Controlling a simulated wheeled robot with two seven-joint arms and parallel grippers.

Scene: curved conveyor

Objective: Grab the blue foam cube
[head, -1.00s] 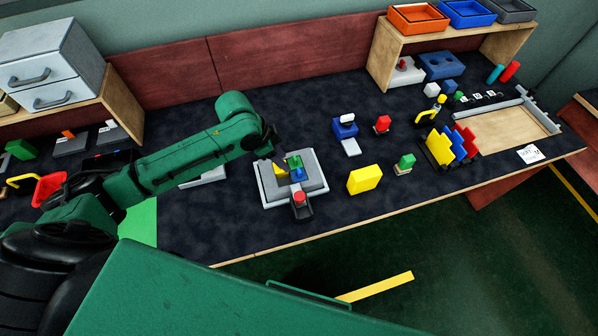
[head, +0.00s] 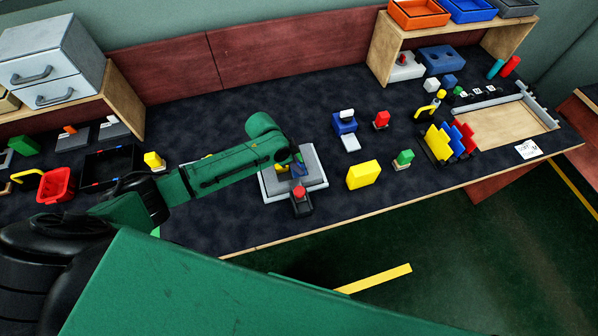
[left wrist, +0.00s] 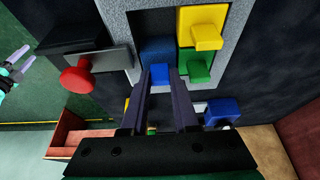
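A small blue cube (head: 449,80) sits on the dark table at the right, beside a white cube (head: 431,86). It looks like the blue foam cube. My left gripper (head: 296,162) is far to its left, over a grey fixture (head: 318,182) with coloured pieces, and is partly hidden by its arm. In the left wrist view its two dark fingers (left wrist: 160,82) are apart. A blue piece (left wrist: 160,72) of the fixture shows between the fingertips; contact cannot be told. Yellow (left wrist: 203,28) and green (left wrist: 197,66) pieces are beside it.
Between gripper and cube stand a blue block (head: 344,125), a yellow block (head: 363,175), a red piece (head: 381,120) and a green piece (head: 403,159). Coloured upright plates (head: 440,143) and a wooden tray (head: 505,125) are at the right. A wooden shelf (head: 385,50) stands behind.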

